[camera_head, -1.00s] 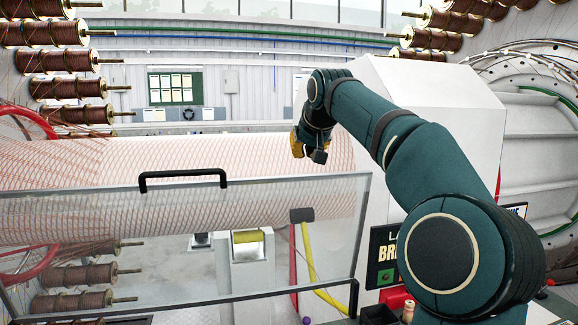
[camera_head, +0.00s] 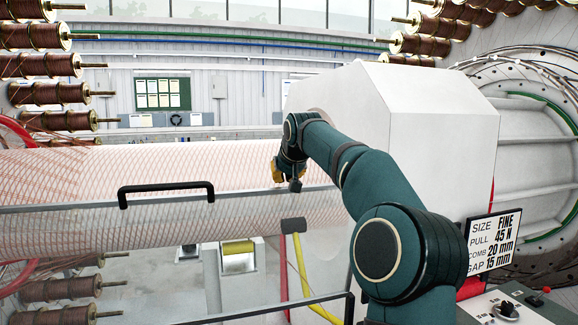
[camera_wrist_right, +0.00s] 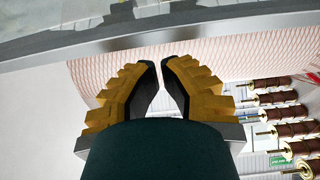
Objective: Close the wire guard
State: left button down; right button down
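The wire guard is a clear panel with a grey frame (camera_head: 60,209) and a black handle (camera_head: 166,190), in front of the pink-meshed white tube (camera_head: 60,170) in the head view. Its right end is partly hidden by my right arm. My right gripper (camera_head: 286,180), with yellow fingers, appears at the guard's top edge, right of the handle; contact cannot be told. In the right wrist view, the fingertips (camera_wrist_right: 161,64) nearly meet with nothing between them. A grey frame edge (camera_wrist_right: 60,54), probably the guard's, crosses beyond them. My left gripper is not in view.
Copper-wire spools (camera_head: 48,94) line the left side, with more at top right (camera_head: 430,45). A white housing (camera_head: 425,110) stands behind my right arm. A sign (camera_head: 493,242) and control panel (camera_head: 510,308) are at lower right. A black-headed yellow strap (camera_head: 305,265) hangs below the tube.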

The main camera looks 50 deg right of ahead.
jog(key=s+a, duration=0.1)
jog(key=s+a+f, duration=0.1)
jog(key=s, duration=0.1)
dwell(0.4)
jog(key=shift+s, duration=0.1)
